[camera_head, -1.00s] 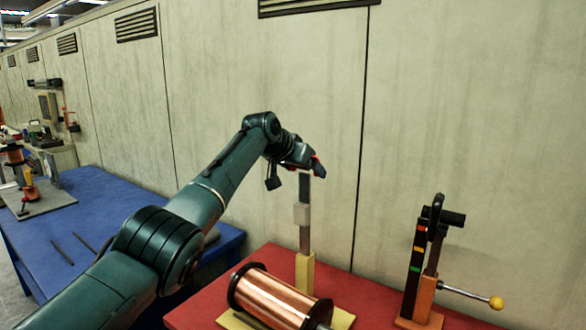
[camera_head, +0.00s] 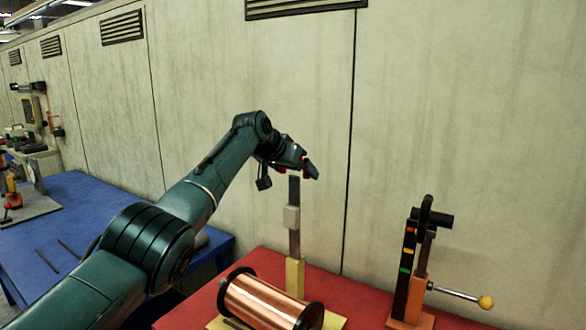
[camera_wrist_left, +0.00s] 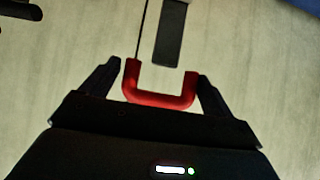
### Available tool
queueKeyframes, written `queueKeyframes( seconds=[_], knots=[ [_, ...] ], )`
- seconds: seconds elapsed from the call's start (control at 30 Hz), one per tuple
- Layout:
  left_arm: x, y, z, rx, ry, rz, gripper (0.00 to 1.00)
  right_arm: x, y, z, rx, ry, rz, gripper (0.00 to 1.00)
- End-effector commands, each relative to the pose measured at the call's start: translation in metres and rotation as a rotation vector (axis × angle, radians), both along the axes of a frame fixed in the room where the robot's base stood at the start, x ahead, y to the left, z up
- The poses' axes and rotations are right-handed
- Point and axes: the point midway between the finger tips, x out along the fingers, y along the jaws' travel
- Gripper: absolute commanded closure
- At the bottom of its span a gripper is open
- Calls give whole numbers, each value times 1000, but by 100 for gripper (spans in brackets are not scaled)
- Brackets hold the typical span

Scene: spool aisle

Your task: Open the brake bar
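The brake bar (camera_head: 294,240) is a grey metal bar with a pale block partway up. It stands upright from a yellow post (camera_head: 294,278) on the red table, behind the copper spool (camera_head: 265,299). My left gripper (camera_head: 311,169) is at the bar's top end. In the left wrist view, a red U-shaped handle (camera_wrist_left: 160,98) lies between the two open fingers of the gripper (camera_wrist_left: 160,72). The right finger looks close to it or touching; a small gap shows at the left. A dark grey bar end (camera_wrist_left: 171,35) shows beyond. My right gripper is out of view.
On the red table (camera_head: 365,300) at right stands an orange and black post (camera_head: 417,265) with coloured marks and a yellow-knobbed lever (camera_head: 486,302). A blue table (camera_head: 80,215) with two thin rods is at left. A pale wall (camera_head: 450,110) rises behind.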

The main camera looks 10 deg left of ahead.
Motion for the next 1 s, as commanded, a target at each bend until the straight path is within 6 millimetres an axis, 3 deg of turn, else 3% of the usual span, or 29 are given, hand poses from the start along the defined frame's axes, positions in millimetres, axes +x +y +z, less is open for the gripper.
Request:
queueKeyframes(
  seconds=[0.27,0.43,0.8,1.0],
  knots=[
    [-4,3,0,0,0,0,13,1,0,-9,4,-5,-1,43],
    [-18,9,9,3,-2,1,13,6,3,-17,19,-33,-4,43],
    [-72,31,61,0,-3,0,13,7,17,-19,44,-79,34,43],
    [-89,38,79,0,0,1,13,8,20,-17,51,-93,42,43]
  ],
)
